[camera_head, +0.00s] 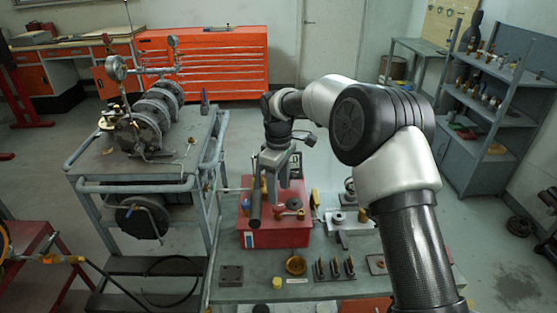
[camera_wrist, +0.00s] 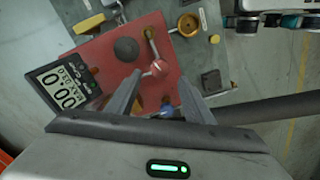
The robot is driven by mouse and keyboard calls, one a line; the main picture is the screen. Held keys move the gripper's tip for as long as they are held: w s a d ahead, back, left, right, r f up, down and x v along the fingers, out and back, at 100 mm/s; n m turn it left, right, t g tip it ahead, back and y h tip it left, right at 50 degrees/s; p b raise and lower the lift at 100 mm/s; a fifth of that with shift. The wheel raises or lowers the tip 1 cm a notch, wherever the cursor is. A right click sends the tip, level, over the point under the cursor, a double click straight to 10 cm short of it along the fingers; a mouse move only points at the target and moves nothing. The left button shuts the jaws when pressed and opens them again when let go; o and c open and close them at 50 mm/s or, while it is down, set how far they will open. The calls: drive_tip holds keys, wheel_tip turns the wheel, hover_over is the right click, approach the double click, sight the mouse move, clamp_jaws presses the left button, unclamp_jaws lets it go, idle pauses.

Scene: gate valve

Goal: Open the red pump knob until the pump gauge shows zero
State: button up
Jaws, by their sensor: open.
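The pump is a red box (camera_head: 278,237) on the workbench, and its red top (camera_wrist: 120,45) fills the middle of the wrist view. A small red knob (camera_wrist: 157,68) with a metal stem sits on it. The pump gauge (camera_wrist: 63,86) is a black-framed digital display, tilted in the picture; its large digits look like 0.00. My gripper (camera_head: 276,180) points down above the pump. In the wrist view my gripper (camera_wrist: 160,78) is open, and the knob shows between its fingertips. I cannot tell how far below them it lies, and I see no contact.
A dark bar (camera_wrist: 270,108) passes close to the right finger. A steel cart (camera_head: 135,180) with a valve assembly (camera_head: 150,120) stands left of the pump. Small parts, including a brass dish (camera_head: 295,265), lie on the bench. A tool shelf (camera_head: 490,110) stands at right.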

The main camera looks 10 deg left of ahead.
sight(279, 206)
wheel_tip(279, 206, up, 12)
idle(0.3)
drive_tip(key=s+d+r+m+t+p, duration=0.15)
drive_tip(key=s+d+r+m, duration=0.25)
drive_tip(key=s+d+r, duration=0.4)
drive_tip(key=s+d+r+m+t+p, duration=0.1)
drive_tip(key=s+d+r+m+t, duration=0.15)
drive_tip(key=s+d+r, duration=0.55)
drive_tip(key=s+d+f+m, duration=0.2)
drive_tip(key=s+d+m, duration=0.2)
drive_tip(key=s+d, duration=0.2)
drive_tip(key=s+d+f+m+t, duration=0.1)
drive_tip(key=s+d+f+m, duration=0.2)
drive_tip(key=s+d, duration=0.3)
drive_tip(key=s+m, duration=0.1)
drive_tip(key=s, duration=0.2)
drive_tip(key=shift+d+m+t+p, duration=0.25)
drive_tip(key=shift+m+t+p, duration=0.05)
drive_tip(key=shift+m+p, duration=0.05)
idle(1.4)
